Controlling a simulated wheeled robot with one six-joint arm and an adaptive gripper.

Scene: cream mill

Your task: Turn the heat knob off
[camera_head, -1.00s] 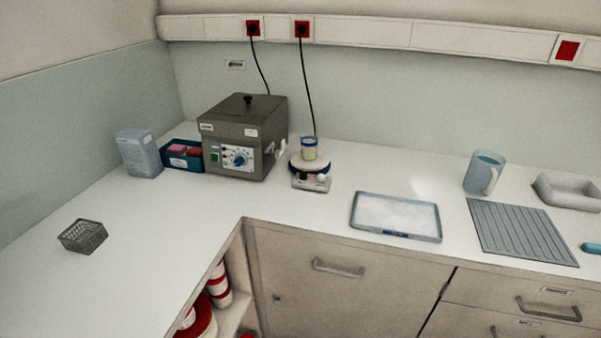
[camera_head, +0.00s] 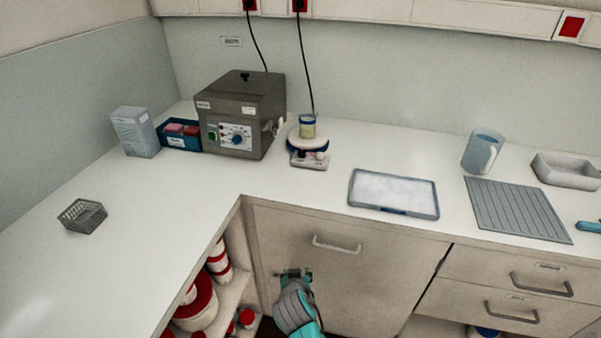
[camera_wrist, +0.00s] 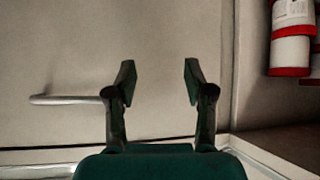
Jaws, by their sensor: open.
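A small hotplate (camera_head: 309,161) with a round white and blue top stands near the back wall. Its front panel carries a dark knob (camera_head: 300,153) and a light knob (camera_head: 320,156); I cannot read which one is heat. A beaker of yellowish liquid (camera_head: 307,127) stands on it. A grey bath box (camera_head: 243,110) to its left has a blue dial (camera_head: 238,139) on its front panel. My gripper (camera_head: 292,272) is in front of the cabinet door, below the counter and well away from the knobs. In the wrist view it is open and empty (camera_wrist: 158,75), facing the door.
The counter edge and cabinet door (camera_head: 340,280) with its handle (camera_head: 337,244) lie between my gripper and the hotplate. A blue-rimmed tray (camera_head: 393,211) lies right of the hotplate. An open shelf with red-and-white tubs (camera_head: 200,303) is at left.

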